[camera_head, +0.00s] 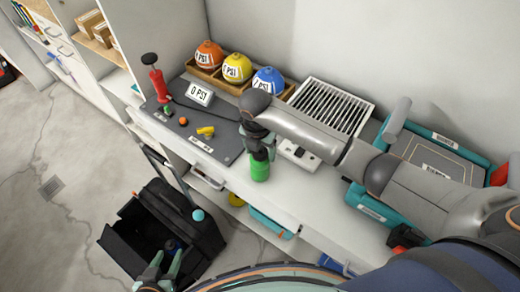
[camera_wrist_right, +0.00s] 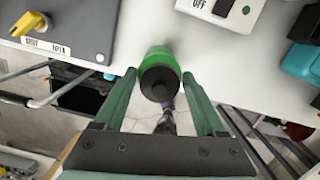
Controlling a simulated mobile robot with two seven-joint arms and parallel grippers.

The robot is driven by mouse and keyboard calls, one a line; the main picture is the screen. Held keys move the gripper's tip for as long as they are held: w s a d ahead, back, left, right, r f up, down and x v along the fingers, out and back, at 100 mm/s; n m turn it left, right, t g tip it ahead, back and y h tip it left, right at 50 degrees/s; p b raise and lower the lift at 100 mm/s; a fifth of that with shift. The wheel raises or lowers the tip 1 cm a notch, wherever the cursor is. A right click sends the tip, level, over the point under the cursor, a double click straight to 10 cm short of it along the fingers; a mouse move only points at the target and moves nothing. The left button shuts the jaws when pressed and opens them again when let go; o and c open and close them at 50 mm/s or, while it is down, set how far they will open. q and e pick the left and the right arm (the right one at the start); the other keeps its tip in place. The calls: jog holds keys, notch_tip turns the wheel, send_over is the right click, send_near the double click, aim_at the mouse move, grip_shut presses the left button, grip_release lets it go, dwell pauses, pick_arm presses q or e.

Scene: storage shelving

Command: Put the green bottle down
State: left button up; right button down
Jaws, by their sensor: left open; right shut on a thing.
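The green bottle (camera_head: 260,170) with its black cap shows below my right gripper (camera_head: 260,146), near the front edge of the white counter (camera_head: 330,205). In the right wrist view the bottle (camera_wrist_right: 160,58) lies between the two green fingers of my right gripper (camera_wrist_right: 160,90), which is shut on it. I cannot tell whether the bottle's base touches the counter. My left gripper (camera_head: 160,268) is open and empty, low at the bottom of the head view, near a black toolbox.
A grey board (camera_head: 220,140) with a red pump and a yellow valve lies left of the bottle. Behind are orange, yellow and blue balls (camera_head: 268,80) and a white grille (camera_head: 333,105). A teal case (camera_head: 440,150) is at right. The open black toolbox (camera_head: 165,225) stands on the floor.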

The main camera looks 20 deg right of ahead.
jog(key=shift+f, duration=0.1)
grip_release()
notch_tip(320, 180, up, 12)
jog(key=s+a, duration=0.1)
dwell(0.5)
